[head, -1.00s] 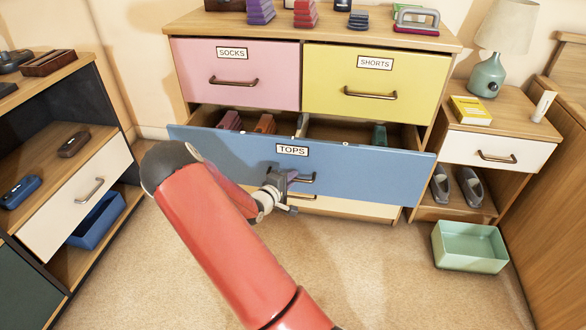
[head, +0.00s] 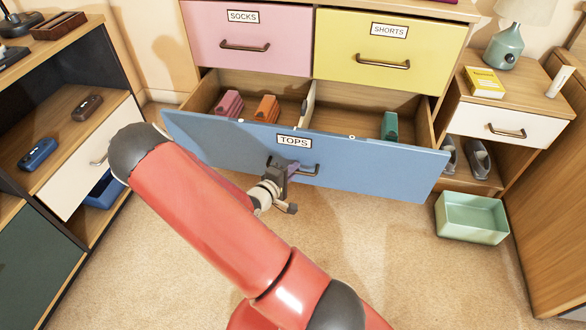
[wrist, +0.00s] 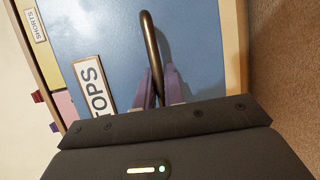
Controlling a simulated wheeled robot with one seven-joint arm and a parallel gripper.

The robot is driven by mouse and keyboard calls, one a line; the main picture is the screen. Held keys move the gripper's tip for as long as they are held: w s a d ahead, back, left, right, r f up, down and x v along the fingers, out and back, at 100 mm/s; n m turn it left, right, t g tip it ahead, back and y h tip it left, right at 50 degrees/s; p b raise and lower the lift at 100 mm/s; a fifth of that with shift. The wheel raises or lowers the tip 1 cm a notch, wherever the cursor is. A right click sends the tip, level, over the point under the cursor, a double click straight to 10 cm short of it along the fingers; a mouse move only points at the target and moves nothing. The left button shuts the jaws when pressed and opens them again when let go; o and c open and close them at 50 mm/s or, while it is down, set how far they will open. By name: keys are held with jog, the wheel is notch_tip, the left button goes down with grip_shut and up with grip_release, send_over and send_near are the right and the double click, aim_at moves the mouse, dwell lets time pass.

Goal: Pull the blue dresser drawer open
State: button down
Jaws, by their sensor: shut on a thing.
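The blue drawer (head: 380,170), labelled TOPS, is pulled well out of the dresser, and its inside shows. Its dark metal handle (head: 308,171) is on the front face; it also shows in the wrist view (wrist: 152,45). My gripper (head: 288,170) is shut on this handle. In the wrist view its two purple fingers (wrist: 160,90) are on either side of the bar. My red arm hides part of the drawer's lower left front.
Folded pink and orange clothes (head: 266,108) and a green item (head: 390,127) lie in the drawer, split by a divider (head: 308,105). A green bin (head: 472,217) stands on the floor at right. A shelf unit (head: 62,170) stands left. Carpet in front is clear.

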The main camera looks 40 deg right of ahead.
jog(key=c, duration=1.5)
grip_release()
jog(key=shift+a, duration=0.1)
jog(key=v, duration=0.7)
jog(key=shift+a, duration=0.35)
